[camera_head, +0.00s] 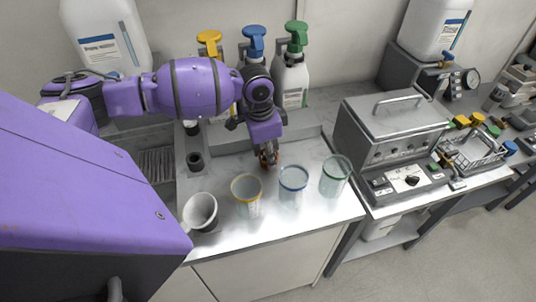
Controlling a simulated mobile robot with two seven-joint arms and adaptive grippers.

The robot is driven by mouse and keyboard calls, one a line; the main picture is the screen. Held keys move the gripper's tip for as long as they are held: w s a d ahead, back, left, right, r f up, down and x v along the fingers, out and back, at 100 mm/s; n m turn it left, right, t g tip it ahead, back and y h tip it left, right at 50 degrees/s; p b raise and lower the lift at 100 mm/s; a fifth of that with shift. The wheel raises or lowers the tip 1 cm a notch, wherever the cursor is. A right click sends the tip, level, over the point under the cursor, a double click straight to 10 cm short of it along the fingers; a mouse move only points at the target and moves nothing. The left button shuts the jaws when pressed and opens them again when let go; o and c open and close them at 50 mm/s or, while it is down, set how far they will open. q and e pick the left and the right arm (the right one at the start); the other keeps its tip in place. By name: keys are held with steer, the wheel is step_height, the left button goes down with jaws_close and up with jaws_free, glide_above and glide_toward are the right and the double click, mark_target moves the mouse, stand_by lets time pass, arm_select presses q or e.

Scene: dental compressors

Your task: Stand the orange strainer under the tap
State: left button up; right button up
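My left gripper (268,156) points down over the back of the white counter, behind the clear cups. A small orange-brown patch shows at its fingertips. I cannot tell whether this is the orange strainer or whether the fingers are shut on it. No whole orange strainer shows elsewhere. My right gripper is not in view.
Clear cups with yellow (247,203), blue (292,194) and green (335,180) rims stand near the front edge, beside a grey-white cup (201,211). Pump bottles (292,85) stand behind my arm. A metal-lidded machine (392,135) stands right.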

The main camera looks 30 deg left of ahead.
arm_select(q)
steer(key=c, duration=0.4)
steer(key=shift+o, duration=0.2)
steer(key=shift+r, duration=0.1)
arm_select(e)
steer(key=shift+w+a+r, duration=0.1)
arm_select(q)
steer(key=shift+w+r, duration=0.1)
steer(key=shift+r, duration=0.5)
steer(key=s+d+r, duration=0.2)
steer(key=s+r, duration=0.2)
steer(key=s+d+r+p, duration=0.1)
steer(key=s+d+r, duration=0.1)
steer(key=s+r, duration=0.1)
steer(key=s+d+r, duration=0.2)
steer(key=s+r, duration=0.2)
steer(key=s, duration=0.1)
steer(key=shift+s+d+r+p, duration=0.25)
steer(key=shift+d+r+p, duration=0.05)
steer(key=shift+d, duration=0.05)
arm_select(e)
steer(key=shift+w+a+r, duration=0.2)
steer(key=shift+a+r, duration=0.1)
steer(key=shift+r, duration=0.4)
